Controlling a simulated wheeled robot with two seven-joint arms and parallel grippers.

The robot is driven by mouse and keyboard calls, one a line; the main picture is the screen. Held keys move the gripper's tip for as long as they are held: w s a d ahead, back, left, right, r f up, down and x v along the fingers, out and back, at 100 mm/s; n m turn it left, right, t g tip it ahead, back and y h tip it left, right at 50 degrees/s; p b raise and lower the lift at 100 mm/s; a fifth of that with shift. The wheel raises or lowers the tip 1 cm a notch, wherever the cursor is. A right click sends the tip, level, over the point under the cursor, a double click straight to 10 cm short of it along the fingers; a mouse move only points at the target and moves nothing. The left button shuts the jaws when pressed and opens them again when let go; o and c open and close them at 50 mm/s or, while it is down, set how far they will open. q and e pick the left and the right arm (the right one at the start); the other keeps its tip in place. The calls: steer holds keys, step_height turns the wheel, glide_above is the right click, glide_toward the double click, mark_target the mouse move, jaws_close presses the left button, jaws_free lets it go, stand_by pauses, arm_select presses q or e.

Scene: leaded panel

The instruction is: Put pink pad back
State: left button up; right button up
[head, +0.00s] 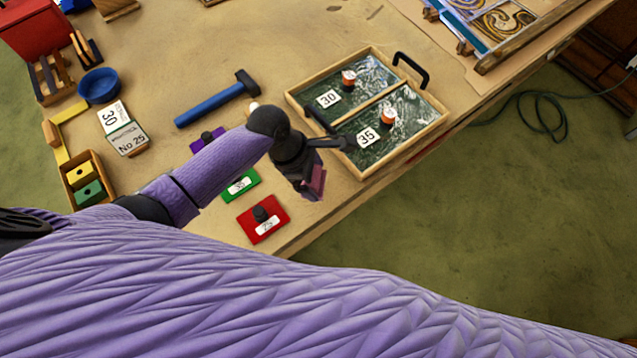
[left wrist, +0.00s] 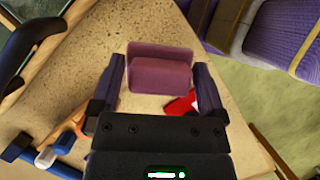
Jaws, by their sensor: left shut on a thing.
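The pink pad (left wrist: 160,57) is held between the fingers of my left gripper (left wrist: 159,78) in the left wrist view. In the head view the pad (head: 317,183) shows as a dark pink edge at the left gripper (head: 308,180), held over the table's front edge area. The gripper is shut on it, and its wrist hides part of the pad. A red pad (head: 263,218) with a black knob and a green pad (head: 240,185) lie on the table to the left of it. A purple pad (head: 207,140) lies farther back. My right gripper is not in view.
A wooden tray (head: 437,122) with two green compartments marked 30 and 35 stands right of the gripper. A blue-handled hammer (head: 212,104), a blue bowl (head: 98,86), number cards (head: 123,129) and a small box (head: 72,173) lie left. The table's front edge is close below.

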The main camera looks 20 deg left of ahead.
mark_target(314, 185)
arm_select(q)
step_height(314, 185, down, 4)
steer(key=shift+r+b, duration=0.25)
steer(key=shift+b, duration=0.45)
steer(key=shift+f, duration=0.15)
steer(key=o, duration=0.8)
steer(key=p+v, duration=0.4)
steer(key=v, duration=0.8)
steer(key=shift+d+r+p, duration=0.1)
steer(key=shift+r+p, duration=0.15)
steer(key=shift+p, duration=0.15)
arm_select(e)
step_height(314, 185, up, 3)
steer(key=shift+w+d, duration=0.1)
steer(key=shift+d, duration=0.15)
